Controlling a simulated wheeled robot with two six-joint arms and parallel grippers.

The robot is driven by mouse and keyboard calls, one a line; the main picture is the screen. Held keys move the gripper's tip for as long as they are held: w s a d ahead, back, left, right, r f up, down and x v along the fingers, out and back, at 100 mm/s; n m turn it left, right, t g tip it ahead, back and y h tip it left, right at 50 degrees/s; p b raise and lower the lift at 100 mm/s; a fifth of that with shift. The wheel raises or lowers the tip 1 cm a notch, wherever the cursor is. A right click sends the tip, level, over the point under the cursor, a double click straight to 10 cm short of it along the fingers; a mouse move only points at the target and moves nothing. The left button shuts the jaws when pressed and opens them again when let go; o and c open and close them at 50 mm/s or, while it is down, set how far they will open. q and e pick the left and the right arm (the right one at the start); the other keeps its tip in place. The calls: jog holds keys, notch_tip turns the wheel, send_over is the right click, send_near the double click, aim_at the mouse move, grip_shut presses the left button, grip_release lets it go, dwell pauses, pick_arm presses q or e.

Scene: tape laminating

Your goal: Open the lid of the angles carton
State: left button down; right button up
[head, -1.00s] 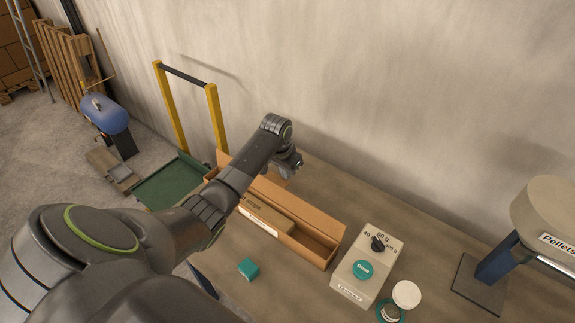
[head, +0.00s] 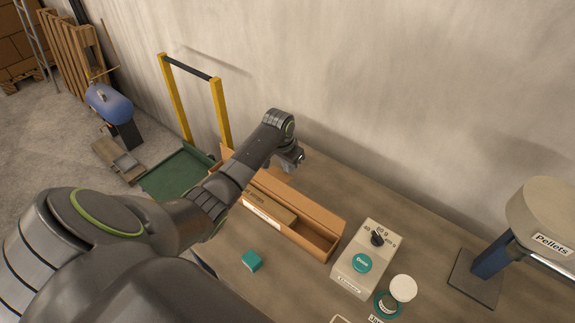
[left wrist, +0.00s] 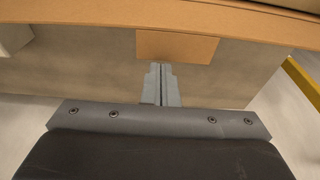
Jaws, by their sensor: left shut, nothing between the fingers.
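A long orange-brown cardboard carton (head: 318,213) lies on the bench. Its top is open at the right end, where I see inside. A paler brown piece (head: 272,206) with a white label lies along its left part; the label is too small to read. My left gripper (head: 298,162) is at the wall side of the carton, shut and empty. In the left wrist view its closed fingertips (left wrist: 161,68) point at a small orange flap (left wrist: 178,46) below the carton edge (left wrist: 130,18). I cannot tell whether they touch. My right gripper is not in view.
A teal block (head: 252,260) lies in front of the carton. A beige control box (head: 362,275) with a dial and teal button stands right of it, near a white round lid (head: 403,288). A pellets hopper (head: 545,215) is far right. A green cart (head: 172,176) is left.

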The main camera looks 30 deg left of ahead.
pick_arm(q)
notch_tip(320, 180, up, 18)
send_over(282, 177)
jog(key=shift+s, duration=0.4)
jog(key=shift+f, duration=0.1)
